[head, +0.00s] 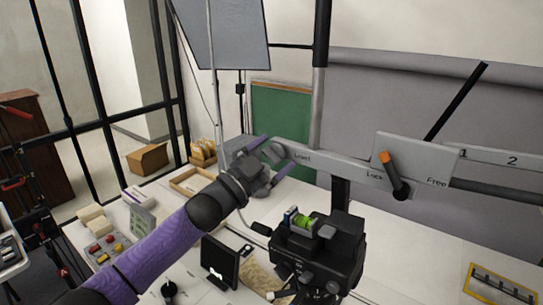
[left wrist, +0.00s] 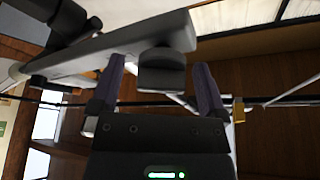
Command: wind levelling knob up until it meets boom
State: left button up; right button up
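The grey boom (head: 335,163) runs across the middle of the head view, with "Level" printed near its left end. The levelling knob (head: 274,153) is a small grey round part at that end, partly hidden by my gripper. My left gripper (head: 272,155), on the purple arm, reaches it with fingers spread. In the left wrist view, the dark knob (left wrist: 162,76) sits between the two purple fingers (left wrist: 159,88), with a narrow gap on each side. The boom (left wrist: 130,45) passes just above it; I cannot tell whether they touch. My right gripper is not in view.
A lever with an orange grip (head: 391,172) sits on the plate marked "Lock" and "Free". A black camera head with a green bubble level (head: 303,225) stands below the boom. A cardboard box (head: 148,158) and trays lie at the left.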

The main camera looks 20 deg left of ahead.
pick_arm(q)
jog(key=b+v, duration=0.3)
jog(key=v, duration=0.7)
jog(key=shift+w+f, duration=0.1)
dwell(0.4)
